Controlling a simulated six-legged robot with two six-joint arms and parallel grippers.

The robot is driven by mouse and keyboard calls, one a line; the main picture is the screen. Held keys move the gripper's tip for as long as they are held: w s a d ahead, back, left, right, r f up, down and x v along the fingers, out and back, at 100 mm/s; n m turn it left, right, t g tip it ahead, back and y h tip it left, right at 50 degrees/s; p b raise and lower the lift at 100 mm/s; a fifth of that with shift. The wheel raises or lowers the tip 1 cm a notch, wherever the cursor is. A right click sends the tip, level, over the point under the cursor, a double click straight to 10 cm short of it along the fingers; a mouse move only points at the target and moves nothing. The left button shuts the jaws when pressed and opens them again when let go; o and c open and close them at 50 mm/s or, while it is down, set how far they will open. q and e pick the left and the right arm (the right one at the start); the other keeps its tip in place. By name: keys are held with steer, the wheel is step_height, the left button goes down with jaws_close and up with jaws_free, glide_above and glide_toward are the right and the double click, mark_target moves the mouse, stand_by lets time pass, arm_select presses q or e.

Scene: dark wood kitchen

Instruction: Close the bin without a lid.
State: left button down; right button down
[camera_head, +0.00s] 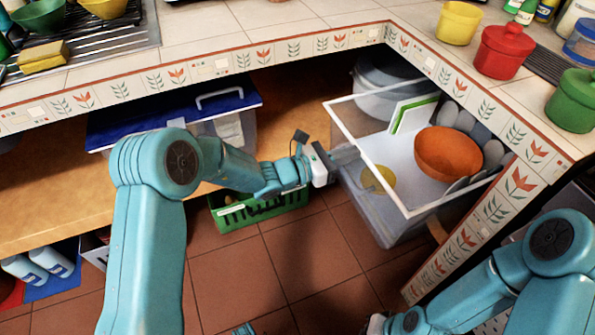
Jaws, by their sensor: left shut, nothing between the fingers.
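The bin without a lid (372,150) is a clear box with a white rim, standing out from under the right counter. It holds an orange bowl (447,153), a green-edged board, a yellow round item and several grey pieces. My left gripper (345,155) is shut and empty at the bin's left side, close to its rim. I cannot tell whether it touches the bin. My right arm (500,285) is low at the right; its wrist reaches the bottom edge, and the gripper's fingers cannot be made out.
A clear bin with a blue lid (170,108) sits on the wooden shelf (50,205). A green basket (262,212) is on the tiled floor below my left forearm. Red (503,50) and green pots stand on the counter. The floor in front is mostly clear.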

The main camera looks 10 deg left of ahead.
arm_select(q)
steer(key=b+x, duration=0.2)
steer(key=x, duration=1.7)
steer(key=shift+w+d+r, duration=0.2)
steer(key=shift+d+r, duration=0.1)
steer(key=shift+d, duration=0.05)
